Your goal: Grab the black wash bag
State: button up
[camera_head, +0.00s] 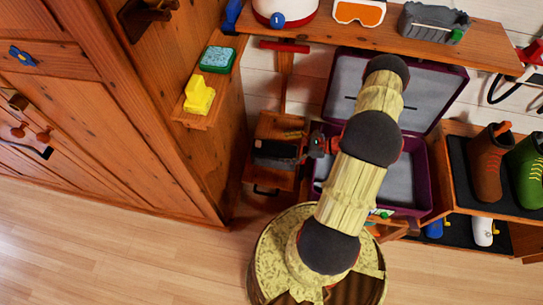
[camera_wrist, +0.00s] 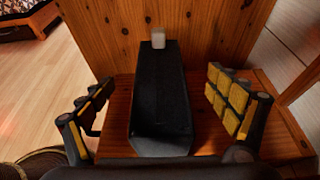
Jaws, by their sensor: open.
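The black wash bag (camera_wrist: 160,100) is a long dark box shape in the middle of the wrist view, with a small pale tab at its far end. It lies on a small wooden stand (camera_wrist: 112,150). In the head view the bag (camera_head: 274,151) shows as a dark block on the stand, left of my arm. My gripper (camera_wrist: 158,104) is open, with one yellow-padded finger on each side of the bag and a visible gap to each. In the head view my gripper (camera_head: 318,146) is at the right side of the bag, partly hidden by my arm.
A wooden wall panel (camera_wrist: 190,30) rises behind the bag. An open purple suitcase (camera_head: 428,190) lies right of the stand, under my arm. A shelf (camera_head: 350,35) with several objects runs above. A shoe rack (camera_head: 460,180) stands at right. The floor at lower left is clear.

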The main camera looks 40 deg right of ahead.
aim_at(275, 149)
jog(key=b+x, duration=0.1)
jog(key=x, duration=0.1)
jog(key=f+x, duration=0.1)
jog(key=x, duration=0.1)
jog(key=shift+b, duration=0.35)
jog(key=shift+w+a+f, duration=0.15)
jog(key=shift+w+a, duration=0.3)
jog(key=shift+c, duration=1.3)
jog(key=c, duration=1.8)
